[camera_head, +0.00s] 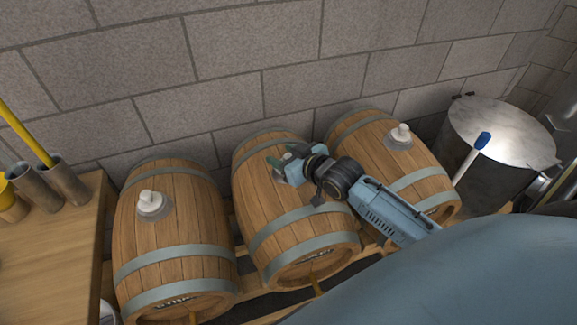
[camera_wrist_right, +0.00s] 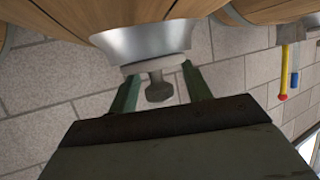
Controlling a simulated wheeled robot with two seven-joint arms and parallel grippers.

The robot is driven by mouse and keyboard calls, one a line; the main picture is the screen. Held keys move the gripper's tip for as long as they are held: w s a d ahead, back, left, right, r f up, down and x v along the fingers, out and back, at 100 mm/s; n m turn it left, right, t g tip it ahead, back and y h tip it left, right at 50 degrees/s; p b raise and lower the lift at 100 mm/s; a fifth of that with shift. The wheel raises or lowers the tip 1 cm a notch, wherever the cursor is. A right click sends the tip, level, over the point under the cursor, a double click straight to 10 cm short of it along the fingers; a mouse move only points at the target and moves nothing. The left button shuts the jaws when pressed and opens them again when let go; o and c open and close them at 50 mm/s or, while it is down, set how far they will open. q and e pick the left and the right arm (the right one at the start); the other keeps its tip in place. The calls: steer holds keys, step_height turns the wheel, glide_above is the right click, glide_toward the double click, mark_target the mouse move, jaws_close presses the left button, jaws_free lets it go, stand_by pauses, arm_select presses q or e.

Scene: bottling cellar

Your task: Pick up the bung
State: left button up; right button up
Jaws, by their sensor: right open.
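Three wooden barrels lie side by side. The left barrel (camera_head: 165,245) and right barrel (camera_head: 405,165) each carry a pale bung, the left bung (camera_head: 148,197) and right bung (camera_head: 401,131), in a grey metal collar. My right gripper (camera_head: 290,156) is over the top of the middle barrel (camera_head: 265,205) and largely hides its bung in the head view. In the right wrist view the grey bung (camera_wrist_right: 158,90) stands out of the metal collar (camera_wrist_right: 145,42), between the two open green fingers (camera_wrist_right: 161,88), with a gap on each side. My left gripper is not in view.
A wooden bench (camera_head: 50,250) with metal cups (camera_head: 65,182) stands at the left. A large lidded metal vessel (camera_head: 500,130) stands at the right, with a blue-tipped stick (camera_head: 478,150) in front. A block wall (camera_head: 220,80) closes off the back.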

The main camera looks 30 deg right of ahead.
steer(key=c, duration=1)
steer(key=shift+c, duration=0.2)
steer(key=shift+r, duration=0.1)
